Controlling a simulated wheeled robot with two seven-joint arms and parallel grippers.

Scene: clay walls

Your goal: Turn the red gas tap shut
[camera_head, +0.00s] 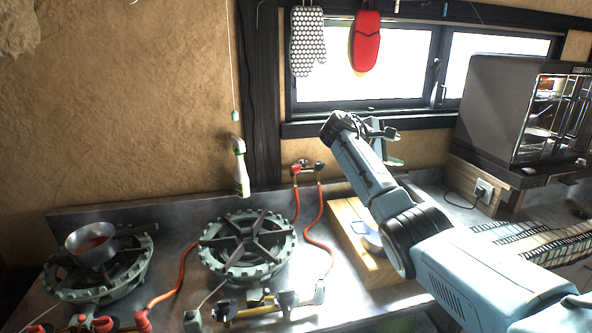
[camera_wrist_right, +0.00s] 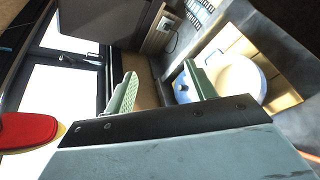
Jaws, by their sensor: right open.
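Red tap-like fittings (camera_head: 103,323) show at the bottom left of the head view, partly cut off by the frame edge. A second red fitting (camera_head: 143,320) is beside them, at the end of an orange hose. A small dark fitting with red ends (camera_head: 307,168) sits on the wall behind the stove. I cannot tell which is the gas tap. My right gripper (camera_head: 390,146) is open and empty, raised before the window, well right of these fittings. Its green fingers stand apart in the right wrist view (camera_wrist_right: 160,90). My left gripper is not in view.
Two burners, left (camera_head: 128,262) and middle (camera_head: 247,245), stand on the metal counter; a pan (camera_head: 90,243) sits on the left one. Orange hoses (camera_head: 180,275) loop between. A spray bottle (camera_head: 240,167) hangs near the wall. A wooden board (camera_head: 350,240) and an oven (camera_head: 490,105) are right.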

